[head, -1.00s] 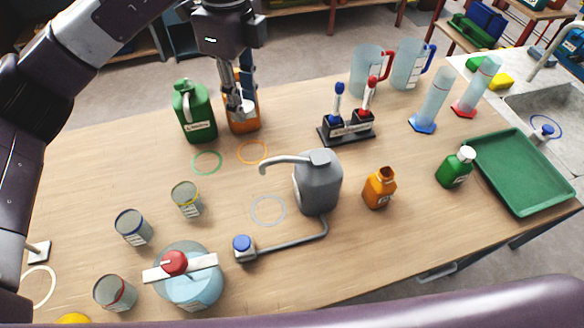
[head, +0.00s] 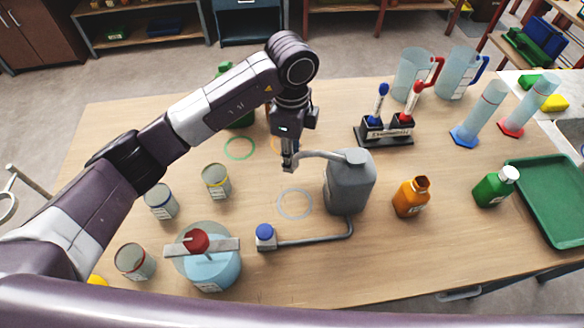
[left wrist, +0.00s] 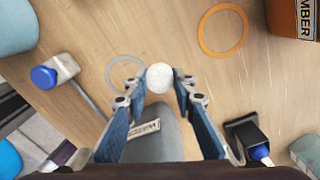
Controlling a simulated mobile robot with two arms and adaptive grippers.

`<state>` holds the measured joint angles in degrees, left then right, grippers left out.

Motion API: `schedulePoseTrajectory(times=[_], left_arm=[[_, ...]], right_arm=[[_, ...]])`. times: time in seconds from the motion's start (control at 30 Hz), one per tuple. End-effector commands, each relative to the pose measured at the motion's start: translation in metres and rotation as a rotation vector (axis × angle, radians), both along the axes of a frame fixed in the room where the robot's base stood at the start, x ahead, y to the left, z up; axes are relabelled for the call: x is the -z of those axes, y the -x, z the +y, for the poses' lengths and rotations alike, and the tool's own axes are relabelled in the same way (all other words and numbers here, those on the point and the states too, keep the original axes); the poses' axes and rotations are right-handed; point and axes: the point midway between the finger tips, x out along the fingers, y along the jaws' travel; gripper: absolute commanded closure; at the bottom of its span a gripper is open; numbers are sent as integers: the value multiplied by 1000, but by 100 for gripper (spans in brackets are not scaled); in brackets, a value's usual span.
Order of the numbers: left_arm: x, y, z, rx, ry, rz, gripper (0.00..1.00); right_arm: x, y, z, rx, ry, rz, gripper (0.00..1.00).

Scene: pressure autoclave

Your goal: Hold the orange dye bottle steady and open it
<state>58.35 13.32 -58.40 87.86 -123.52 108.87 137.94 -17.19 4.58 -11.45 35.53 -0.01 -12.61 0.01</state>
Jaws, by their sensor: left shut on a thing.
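A small orange bottle (head: 410,198) stands upright on the right of the table, with a dark open mouth and no cap on it. My left gripper (head: 290,164) is well left of it, above the table by the spout of the grey can. In the left wrist view, its blue-padded fingers (left wrist: 158,90) are shut on a white, round, cap-like thing (left wrist: 158,77) at the fingertips. This thing cannot be made out in the head view. A larger amber container (left wrist: 292,22) shows in the left wrist view; my arm hides it in the head view. My right gripper is out of view.
The grey can (head: 350,185) stands between my left gripper and the orange bottle. A green bottle with white cap (head: 494,187) and a green tray (head: 545,225) are at right. A pen rack (head: 385,133) stands behind. Coloured rings, including a pale one (head: 294,204), lie flat.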

Motion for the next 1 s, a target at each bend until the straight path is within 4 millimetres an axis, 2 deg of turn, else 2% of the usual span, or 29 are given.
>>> schedulePoseTrajectory(times=[0.5, 0.93, 0.97, 1.0], left_arm=[[62, 0, 0, 0, 0, 1, 100], [70, 0, 0, 0, -1, 0, 100], [69, 0, 0, 1, -1, -1, 73], [69, 0, 0, 1, -1, -1, 68]], right_arm=[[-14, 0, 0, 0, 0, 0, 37], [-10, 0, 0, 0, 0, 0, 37], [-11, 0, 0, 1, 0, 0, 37], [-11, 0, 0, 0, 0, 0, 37]])
